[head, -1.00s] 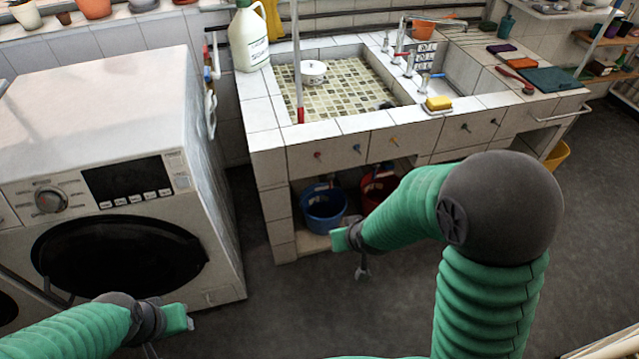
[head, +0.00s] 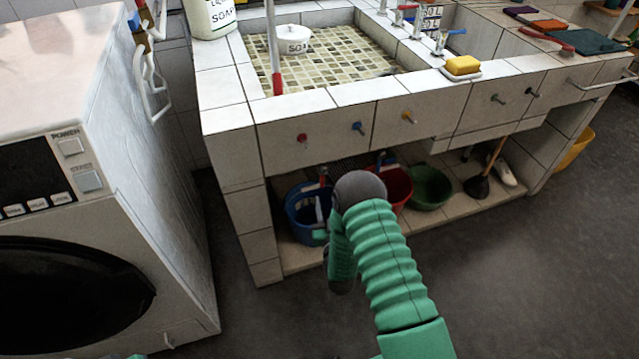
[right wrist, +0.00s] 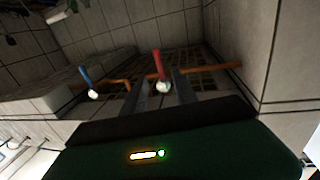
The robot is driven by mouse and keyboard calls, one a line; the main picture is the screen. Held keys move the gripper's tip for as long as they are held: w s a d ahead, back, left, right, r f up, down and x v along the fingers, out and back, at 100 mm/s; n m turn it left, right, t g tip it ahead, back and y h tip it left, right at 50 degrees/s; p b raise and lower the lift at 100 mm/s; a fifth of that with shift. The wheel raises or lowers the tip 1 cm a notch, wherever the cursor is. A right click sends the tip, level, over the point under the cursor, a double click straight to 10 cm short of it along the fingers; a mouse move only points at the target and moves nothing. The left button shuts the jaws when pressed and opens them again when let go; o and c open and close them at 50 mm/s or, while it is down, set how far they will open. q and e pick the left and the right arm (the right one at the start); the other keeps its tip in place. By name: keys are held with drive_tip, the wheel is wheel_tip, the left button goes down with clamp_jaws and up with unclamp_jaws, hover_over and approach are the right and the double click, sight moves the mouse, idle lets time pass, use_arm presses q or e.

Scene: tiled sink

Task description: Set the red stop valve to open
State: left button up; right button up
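In the right wrist view the red stop valve (right wrist: 158,64) has a red lever with a pale round hub. Its lever stands upright in the picture, across the copper pipe (right wrist: 215,69). My right gripper (right wrist: 162,88) is open. Its two grey fingers are apart, with the valve seen between and beyond their tips; I cannot tell whether they touch it. In the head view my right arm (head: 390,260) reaches toward the space under the sink and hides most of that gripper. Only a green bit of my left arm (head: 122,356) shows at the bottom edge.
A blue-levered valve (right wrist: 87,76) is left of the red one. Under the tiled sink (head: 225,90) stand a blue bucket (head: 298,210), a red bucket (head: 399,186), a green basin (head: 430,187) and a plunger (head: 478,187). The washing machine (head: 150,190) stands left.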

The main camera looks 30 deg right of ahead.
sight(322, 182)
drive_tip(key=b+x, duration=0.3)
drive_tip(key=x, duration=0.6)
drive_tip(key=shift+w+d+f, duration=0.15)
drive_tip(key=shift+f, duration=0.05)
drive_tip(key=shift+w+d+r, duration=0.1)
drive_tip(key=shift+w+d, duration=0.05)
drive_tip(key=shift+w, duration=0.2)
clamp_jaws()
idle(0.6)
